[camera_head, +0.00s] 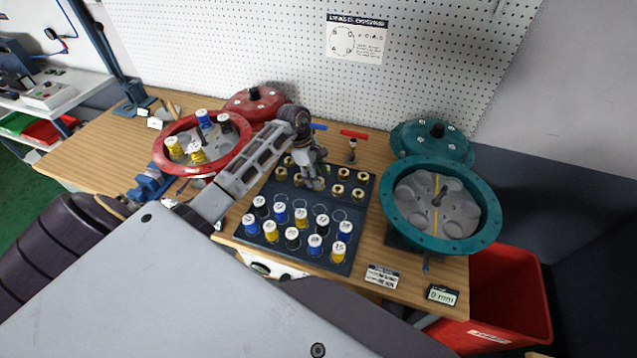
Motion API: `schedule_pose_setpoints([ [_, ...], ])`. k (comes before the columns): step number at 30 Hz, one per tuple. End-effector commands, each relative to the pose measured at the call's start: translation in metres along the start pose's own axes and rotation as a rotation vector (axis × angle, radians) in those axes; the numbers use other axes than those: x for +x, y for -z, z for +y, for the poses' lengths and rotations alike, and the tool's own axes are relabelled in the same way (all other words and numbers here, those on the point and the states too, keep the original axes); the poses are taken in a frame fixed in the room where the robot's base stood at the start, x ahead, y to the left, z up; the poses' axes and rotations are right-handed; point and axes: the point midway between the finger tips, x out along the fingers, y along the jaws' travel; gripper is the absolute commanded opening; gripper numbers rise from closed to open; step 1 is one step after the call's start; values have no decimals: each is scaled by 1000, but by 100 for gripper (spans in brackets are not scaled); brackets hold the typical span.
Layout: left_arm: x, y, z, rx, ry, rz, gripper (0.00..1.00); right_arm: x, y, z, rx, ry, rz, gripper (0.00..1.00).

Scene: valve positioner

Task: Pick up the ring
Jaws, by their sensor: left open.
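My left gripper (315,184) points down over the back part of the dark tray (362,222), fingers open. Several small brass ring-like pieces sit in the back rows of this tray; one brass piece (343,173) lies just right of the gripper, and another (281,174) lies to its left. The gripper hides part of these rows. I cannot tell which piece is the ring meant, or whether the fingers touch one. My right gripper is not in view.
Several white-capped cylinders, such as a yellow one (270,232), fill the tray's front. A red round housing (243,152) with cylinders inside stands left; an open teal housing (489,218) stands right. A red bin (515,300) is beside the wooden table (110,160).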

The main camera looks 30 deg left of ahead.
Motion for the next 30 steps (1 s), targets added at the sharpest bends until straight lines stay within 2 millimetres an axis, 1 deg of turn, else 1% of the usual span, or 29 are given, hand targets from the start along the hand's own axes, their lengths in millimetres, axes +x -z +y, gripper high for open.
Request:
schedule_pose_setpoints([
  [3, 9, -1, -1, -1, 2, -2, 44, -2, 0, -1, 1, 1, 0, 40],
  [8, 16, 0, -1, 0, 2, 0, 44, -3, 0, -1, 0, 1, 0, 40],
  [22, 16, 0, 0, 0, 1, 1, 44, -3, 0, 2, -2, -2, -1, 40],
  [23, 16, 0, 0, 0, 1, 1, 43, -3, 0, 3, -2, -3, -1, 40],
  [30, 16, 0, 0, 0, 1, 1, 12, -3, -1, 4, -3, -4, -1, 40],
])
